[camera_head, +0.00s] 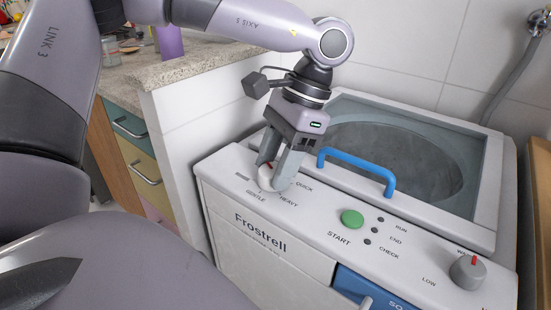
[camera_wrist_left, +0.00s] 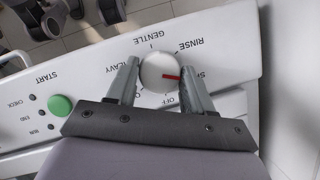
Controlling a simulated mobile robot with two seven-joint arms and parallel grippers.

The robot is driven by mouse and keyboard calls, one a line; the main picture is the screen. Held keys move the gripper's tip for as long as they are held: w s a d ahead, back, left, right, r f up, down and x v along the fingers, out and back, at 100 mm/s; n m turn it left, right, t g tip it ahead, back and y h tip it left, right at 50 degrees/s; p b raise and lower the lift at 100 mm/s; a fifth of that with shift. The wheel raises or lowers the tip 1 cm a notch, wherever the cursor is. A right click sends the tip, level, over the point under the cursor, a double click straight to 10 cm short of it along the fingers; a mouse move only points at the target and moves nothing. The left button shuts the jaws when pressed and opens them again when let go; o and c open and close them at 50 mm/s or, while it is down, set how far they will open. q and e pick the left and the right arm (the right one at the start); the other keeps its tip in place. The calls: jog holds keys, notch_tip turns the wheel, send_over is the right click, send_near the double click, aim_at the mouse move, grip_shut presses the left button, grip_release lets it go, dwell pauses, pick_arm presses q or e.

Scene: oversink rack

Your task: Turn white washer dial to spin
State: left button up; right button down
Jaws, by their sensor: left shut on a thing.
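The white washer dial (camera_head: 266,180) is at the left end of the washer's top panel. My left gripper (camera_head: 272,173) comes down from above with its fingers on either side of the dial, shut on it. In the left wrist view the dial (camera_wrist_left: 157,70) sits between the two fingertips. Its red mark points to the right, towards the partly hidden label starting "SP" and the finger beside it. The labels GENTLE, RINSE, HEAVY and OFF show around it. My right gripper is in neither view.
A green START button (camera_head: 352,219) and small indicator lights lie right of the dial. A blue lid handle (camera_head: 357,170) arches close by on the lid (camera_head: 395,165). A grey knob (camera_head: 467,271) stands at the far right. A stone-topped counter (camera_head: 205,61) is behind left.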

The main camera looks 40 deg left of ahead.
pick_arm(q)
jog(key=shift+m, duration=0.5)
jog(key=o, duration=1)
jog(key=p+v, duration=0.1)
jog(key=v, duration=0.6)
jog(key=shift+p, duration=0.4)
jog(key=shift+s+d, duration=0.1)
